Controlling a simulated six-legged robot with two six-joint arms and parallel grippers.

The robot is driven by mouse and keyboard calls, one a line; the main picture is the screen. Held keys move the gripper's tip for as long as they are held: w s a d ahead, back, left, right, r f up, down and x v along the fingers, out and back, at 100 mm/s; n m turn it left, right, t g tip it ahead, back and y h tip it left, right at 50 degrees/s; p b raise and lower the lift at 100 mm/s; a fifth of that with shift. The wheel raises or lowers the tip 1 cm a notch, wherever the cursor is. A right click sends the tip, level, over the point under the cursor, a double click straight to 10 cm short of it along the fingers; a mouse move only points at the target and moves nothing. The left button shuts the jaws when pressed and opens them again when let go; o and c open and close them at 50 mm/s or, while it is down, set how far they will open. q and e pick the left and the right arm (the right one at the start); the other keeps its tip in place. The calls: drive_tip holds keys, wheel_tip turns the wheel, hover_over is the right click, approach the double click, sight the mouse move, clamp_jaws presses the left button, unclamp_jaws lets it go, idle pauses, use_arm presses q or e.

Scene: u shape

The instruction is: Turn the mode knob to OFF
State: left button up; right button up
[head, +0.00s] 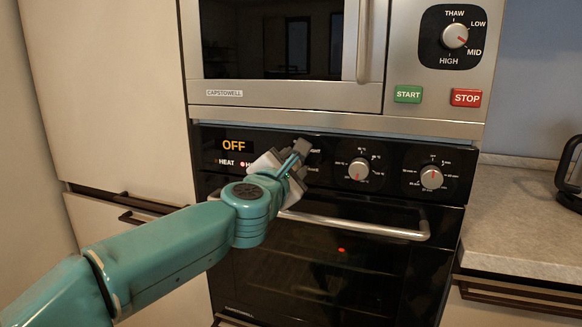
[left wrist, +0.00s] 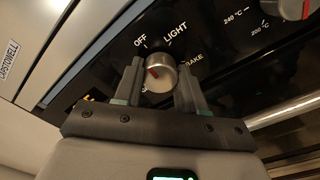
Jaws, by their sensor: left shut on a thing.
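The mode knob (left wrist: 160,72) is a round silver knob with a red mark on its left part. It shows in the left wrist view, with the labels OFF (left wrist: 140,41), LIGHT and BAKE around it. My left gripper (left wrist: 158,84) has one finger on each side of the knob and is shut on it. In the head view my left gripper (head: 300,152) is at the oven's control panel (head: 330,160) and hides the knob. The display (head: 234,146) at the panel's left reads OFF. My right gripper is not in view.
Two more knobs, a middle one (head: 359,169) and a right one (head: 431,177), sit to the right on the panel. The oven door handle (head: 360,226) runs just below. A microwave (head: 285,96) is above. A counter (head: 525,215) is at the right.

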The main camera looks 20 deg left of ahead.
use_arm(q)
drive_tip(key=shift+n, duration=0.4)
drive_tip(key=o, duration=1.1)
drive_tip(key=shift+c, duration=0.2)
drive_tip(key=shift+s, duration=0.3)
drive_tip(key=s, duration=1.5)
drive_tip(key=shift+s, duration=0.35)
